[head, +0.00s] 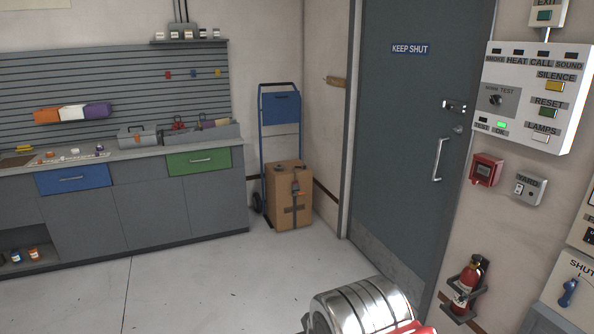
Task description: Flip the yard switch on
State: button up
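The yard switch (528,188) is a small pale grey box on the right wall, labelled YARD on its upper face. Its front carries two small dark-and-light details side by side. They are too small to tell whether the switch is on or off. A shiny banded metal cylinder with a red part at the bottom edge appears to be part of my arm. My gripper's fingers are not in view, and nothing of mine touches the switch.
A red call box (486,170) is left of the switch, below a white alarm panel (535,95). A fire extinguisher (467,287) hangs below. A closed grey door (410,130) stands left of these. A hand truck with a carton (288,195) and a workbench (110,200) are farther left. Floor between is clear.

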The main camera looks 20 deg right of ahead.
aim_at(519, 187)
jog(key=i, duration=2.7)
jog(key=z, duration=2.6)
